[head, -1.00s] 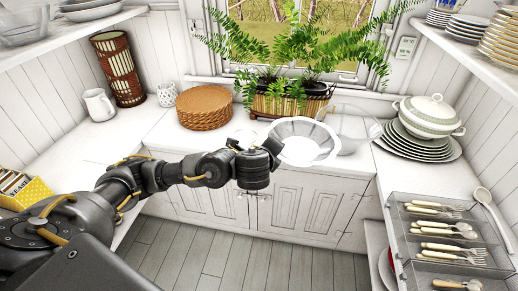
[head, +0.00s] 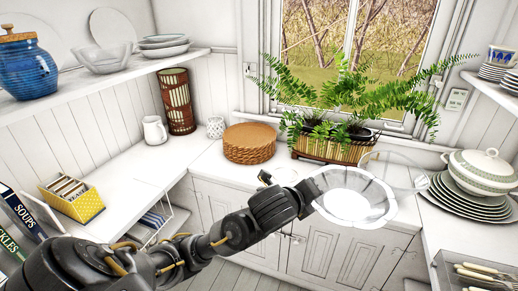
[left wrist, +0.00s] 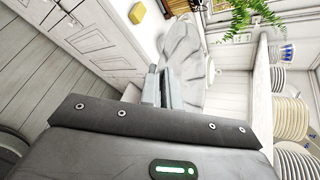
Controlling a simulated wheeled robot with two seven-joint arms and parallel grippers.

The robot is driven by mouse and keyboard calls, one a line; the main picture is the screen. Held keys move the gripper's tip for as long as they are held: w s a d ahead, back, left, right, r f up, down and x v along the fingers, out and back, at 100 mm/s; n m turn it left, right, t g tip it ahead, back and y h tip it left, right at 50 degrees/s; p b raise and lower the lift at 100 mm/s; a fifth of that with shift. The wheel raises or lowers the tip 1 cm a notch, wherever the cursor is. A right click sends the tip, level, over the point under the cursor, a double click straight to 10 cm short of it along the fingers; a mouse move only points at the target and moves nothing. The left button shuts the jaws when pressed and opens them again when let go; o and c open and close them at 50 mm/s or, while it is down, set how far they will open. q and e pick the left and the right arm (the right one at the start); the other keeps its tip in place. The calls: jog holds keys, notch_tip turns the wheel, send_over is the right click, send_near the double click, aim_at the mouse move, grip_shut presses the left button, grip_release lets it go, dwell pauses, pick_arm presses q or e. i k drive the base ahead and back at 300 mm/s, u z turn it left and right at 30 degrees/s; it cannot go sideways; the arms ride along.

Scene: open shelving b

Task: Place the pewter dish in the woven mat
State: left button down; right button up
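The pewter dish, a pale grey fluted bowl (head: 378,208), is at the front edge of the back counter, held by its rim. It also shows in the left wrist view (left wrist: 185,50), directly beyond the fingers. My left gripper (left wrist: 163,88) is shut on the dish's rim; in the head view the wrist partly hides the contact. The woven mat (head: 249,143) is a round tan stack on the back counter, left of the dish and apart from it. My right gripper is not in view.
A fern planter (head: 335,150) stands behind the dish. A clear glass bowl (head: 400,170) and a white tureen (head: 483,170) on stacked plates are to the right.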

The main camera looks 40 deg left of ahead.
aim_at(248, 136)
jog(key=k, duration=0.45)
jog(key=u, duration=0.75)
jog(key=i, duration=0.65)
jog(key=u, duration=0.45)
jog(key=i, duration=0.9)
jog(key=z, duration=0.35)
